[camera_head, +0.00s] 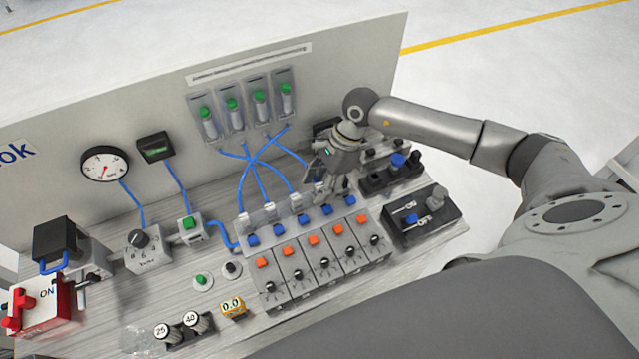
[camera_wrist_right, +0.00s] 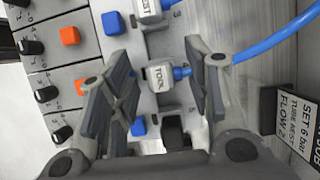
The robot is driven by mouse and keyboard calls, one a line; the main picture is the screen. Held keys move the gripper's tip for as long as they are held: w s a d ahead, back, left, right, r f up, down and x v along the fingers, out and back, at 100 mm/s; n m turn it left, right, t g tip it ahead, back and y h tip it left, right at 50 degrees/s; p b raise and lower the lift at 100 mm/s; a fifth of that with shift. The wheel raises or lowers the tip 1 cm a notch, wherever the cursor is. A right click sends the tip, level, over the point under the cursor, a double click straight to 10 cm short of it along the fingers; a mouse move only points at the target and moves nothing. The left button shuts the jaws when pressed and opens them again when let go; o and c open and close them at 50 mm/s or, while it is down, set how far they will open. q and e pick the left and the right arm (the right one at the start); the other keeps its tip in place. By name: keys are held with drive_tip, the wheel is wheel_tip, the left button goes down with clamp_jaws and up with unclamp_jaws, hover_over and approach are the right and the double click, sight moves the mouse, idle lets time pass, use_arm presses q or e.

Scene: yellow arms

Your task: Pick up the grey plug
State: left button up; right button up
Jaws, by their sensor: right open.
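My right gripper (camera_head: 328,180) is open above the right end of the row of sockets in the head view. In the wrist view its two fingers (camera_wrist_right: 157,88) stand apart, one on each side of a light grey plug (camera_wrist_right: 159,78) with a blue hose. No contact between fingers and plug can be made out. A second light grey plug (camera_wrist_right: 147,10) with a blue hose lies beyond the fingertips. A dark block (camera_wrist_right: 176,132) sits nearer the gripper's base. In the head view the gripper partly hides the plugs at this end. My left gripper is not in view.
Blue hoses (camera_head: 245,185) cross in front of the upright panel (camera_head: 340,60). Orange buttons (camera_head: 312,240) and black knobs stand in front of the sockets. A black switch box (camera_head: 425,217) stands at right. A labelled plate (camera_wrist_right: 298,120) is beside the gripper.

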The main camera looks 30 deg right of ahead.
drive_tip(key=shift+a+f, duration=0.1)
drive_tip(key=shift+f, duration=0.25)
drive_tip(key=shift+c, duration=0.5)
drive_tip(key=c, duration=0.9)
drive_tip(key=shift+o, duration=0.2)
drive_tip(key=shift+r, duration=0.1)
drive_tip(key=shift+w+r+b, duration=0.1)
drive_tip(key=shift+r+b, duration=0.25)
drive_tip(key=shift+b, duration=0.2)
drive_tip(key=shift+r+b, duration=0.9)
drive_tip(key=s+a+r+b, duration=0.1)
drive_tip(key=s+a+r, duration=0.1)
drive_tip(key=s+r, duration=0.1)
drive_tip(key=s+a+r+b, duration=0.2)
drive_tip(key=s+a+r, duration=0.1)
drive_tip(key=s+r, duration=0.1)
drive_tip(key=s+a+r+b, duration=0.2)
drive_tip(key=s+a+r, duration=0.1)
drive_tip(key=s, duration=0.1)
drive_tip(key=shift+s+a+r, duration=0.2)
